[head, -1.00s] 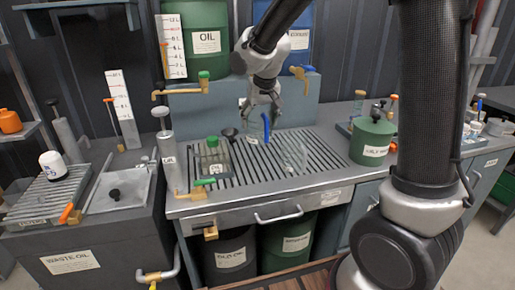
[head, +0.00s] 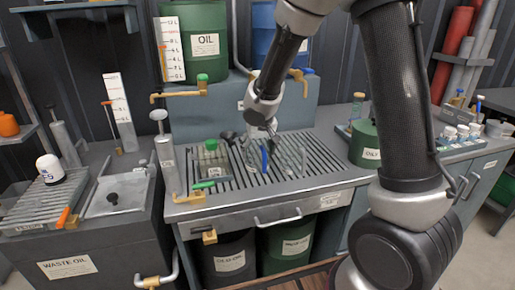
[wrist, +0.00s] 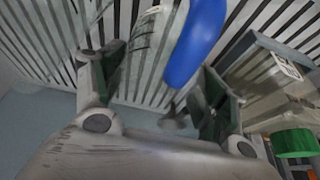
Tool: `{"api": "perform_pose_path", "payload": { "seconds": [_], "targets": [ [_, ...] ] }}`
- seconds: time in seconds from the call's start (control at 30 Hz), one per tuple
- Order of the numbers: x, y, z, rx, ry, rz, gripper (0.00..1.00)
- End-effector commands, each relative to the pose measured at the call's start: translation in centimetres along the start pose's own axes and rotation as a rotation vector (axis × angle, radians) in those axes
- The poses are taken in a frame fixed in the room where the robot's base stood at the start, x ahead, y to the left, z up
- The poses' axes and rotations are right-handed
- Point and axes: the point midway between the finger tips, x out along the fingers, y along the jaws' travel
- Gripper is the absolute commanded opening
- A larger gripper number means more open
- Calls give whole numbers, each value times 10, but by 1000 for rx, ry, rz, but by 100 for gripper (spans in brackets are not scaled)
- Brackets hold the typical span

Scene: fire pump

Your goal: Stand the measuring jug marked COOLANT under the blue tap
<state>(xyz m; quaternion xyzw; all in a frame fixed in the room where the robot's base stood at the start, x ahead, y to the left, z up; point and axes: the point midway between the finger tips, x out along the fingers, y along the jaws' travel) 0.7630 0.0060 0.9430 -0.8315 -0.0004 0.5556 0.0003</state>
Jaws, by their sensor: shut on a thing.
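A clear measuring jug (head: 249,157) with a blue handle (head: 265,158) is at the slatted grate, below my gripper (head: 263,130). My gripper is shut on it; the wrist view shows the blue handle (wrist: 196,38) between the fingers (wrist: 158,95) and part of the marked clear wall. The COOLANT lettering is not readable. The blue tap (head: 299,74) juts from the back ledge, above and right of the held jug. Whether the jug touches the grate cannot be told.
Another clear vessel (head: 290,155) stands close right of the blue handle. A green can (head: 364,146) stands at right. The brass oil tap (head: 202,84) is at back left.

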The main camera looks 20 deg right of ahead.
Motion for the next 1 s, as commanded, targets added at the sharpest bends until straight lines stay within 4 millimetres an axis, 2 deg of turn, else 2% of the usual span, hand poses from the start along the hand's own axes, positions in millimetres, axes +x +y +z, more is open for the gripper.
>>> {"api": "perform_pose_path", "payload": {
  "seconds": [0.13, 0.17, 0.2, 0.63, 0.77, 1.0],
  "targets": [
    [3, 1, 1, 0, 0, 1, 47],
    [3, 0, 1, 0, 1, 1, 78],
    [2, 0, 1, 1, 1, 1, 82],
    [-1, 0, -1, 1, 1, 0, 82],
    [-22, 0, -3, 1, 8, 1, 82],
    [-78, -1, -2, 1, 6, -2, 82]
  ]
}}
